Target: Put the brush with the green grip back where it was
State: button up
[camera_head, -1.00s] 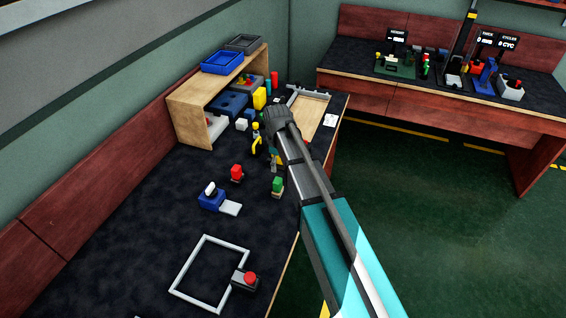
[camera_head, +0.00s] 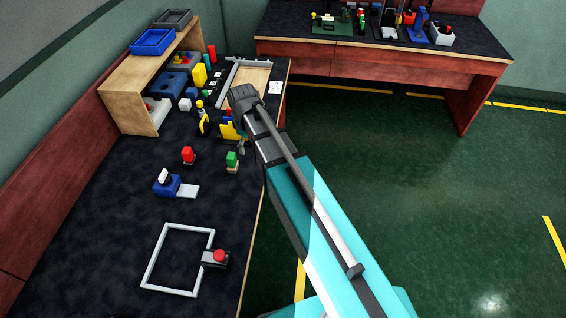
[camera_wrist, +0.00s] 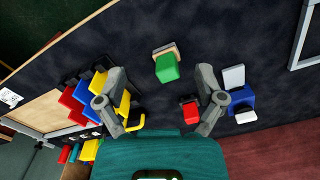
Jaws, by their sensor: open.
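The brush with the green grip (camera_head: 232,158) stands on the dark bench near its right edge, on a small light base. In the wrist view its green grip (camera_wrist: 167,68) shows at upper middle, beyond the fingers and between their lines. My gripper (camera_wrist: 161,98) is open, fingers wide apart, with nothing held between them. In the head view my arm mostly hides the gripper, just behind the green brush. A similar item with a red grip (camera_head: 188,154) stands to the left; in the wrist view its red grip (camera_wrist: 190,112) lies near the right finger.
A blue block with a white part (camera_head: 168,184) stands nearer. A white square outline (camera_head: 152,262) lies in front, with a red button (camera_head: 219,256) on its right side. Yellow items (camera_head: 203,122) crowd near my gripper. A wooden shelf (camera_head: 128,105) stands at back left.

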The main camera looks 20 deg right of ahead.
jog(key=s+d+m, duration=0.9)
jog(key=s, duration=0.3)
jog(key=shift+s+d, duration=0.15)
jog(key=shift+d, duration=0.2)
dwell(0.5)
